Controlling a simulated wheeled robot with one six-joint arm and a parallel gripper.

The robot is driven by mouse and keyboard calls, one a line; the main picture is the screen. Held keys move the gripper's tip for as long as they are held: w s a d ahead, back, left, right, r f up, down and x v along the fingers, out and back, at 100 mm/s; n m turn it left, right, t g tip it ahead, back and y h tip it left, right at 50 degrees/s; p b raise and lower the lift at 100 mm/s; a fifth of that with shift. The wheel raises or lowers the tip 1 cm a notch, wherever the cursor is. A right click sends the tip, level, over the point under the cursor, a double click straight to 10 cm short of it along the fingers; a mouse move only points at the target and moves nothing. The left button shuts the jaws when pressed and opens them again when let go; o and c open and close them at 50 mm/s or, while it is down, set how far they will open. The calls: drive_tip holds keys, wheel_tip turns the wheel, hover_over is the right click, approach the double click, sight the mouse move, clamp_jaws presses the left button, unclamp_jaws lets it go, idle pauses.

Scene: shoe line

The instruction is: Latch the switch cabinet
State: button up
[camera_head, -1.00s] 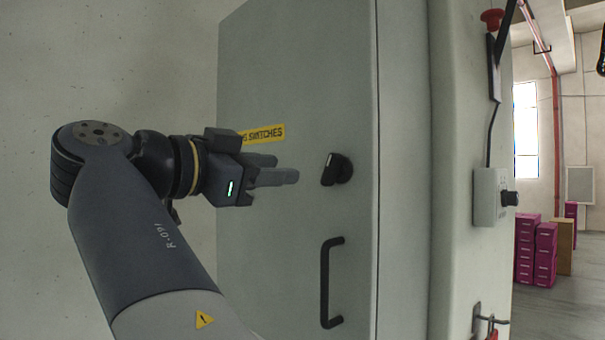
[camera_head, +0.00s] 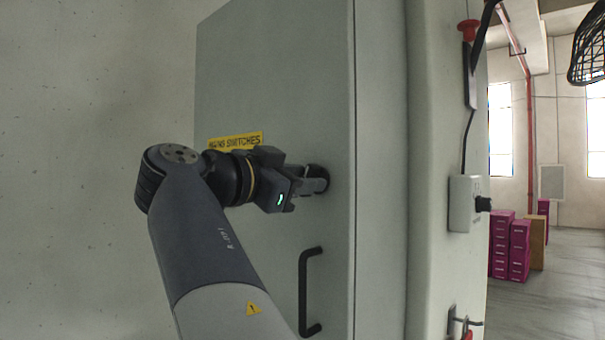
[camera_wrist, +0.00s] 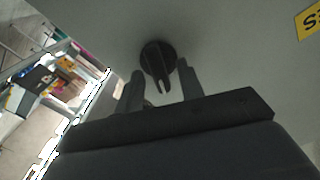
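The grey switch cabinet door (camera_head: 275,75) fills the middle of the head view and looks flush with its frame. Its black latch knob (camera_head: 321,171) is partly hidden by my fingers there. In the wrist view the round knob (camera_wrist: 158,58) shows with its grip bar pointing down the picture, between my two fingers. My gripper (camera_head: 312,182) is at the knob with its fingers apart, one on each side. The wrist view shows a gap between each finger (camera_wrist: 160,80) and the grip bar. A black pull handle (camera_head: 304,292) is on the door below the knob.
A yellow switches label (camera_head: 236,141) is on the door above my wrist. To the right, a control box (camera_head: 465,204) and a red button (camera_head: 467,30) are on the pale post. Magenta boxes (camera_head: 509,247) stand farther back on open floor.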

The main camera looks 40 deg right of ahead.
drive_tip(key=shift+d, duration=0.25)
drive_tip(key=shift+c, duration=0.3)
drive_tip(key=c, duration=0.6)
drive_tip(key=shift+w+n, duration=0.1)
drive_tip(key=shift+n, duration=2.5)
drive_tip(key=o, duration=0.7)
drive_tip(key=shift+c, duration=0.2)
drive_tip(key=shift+a, duration=0.1)
drive_tip(key=a+b, duration=0.2)
drive_tip(key=a, duration=0.8)
drive_tip(key=shift+s+a, duration=0.35)
drive_tip(key=shift+s, duration=0.05)
drive_tip(key=shift+d, duration=0.1)
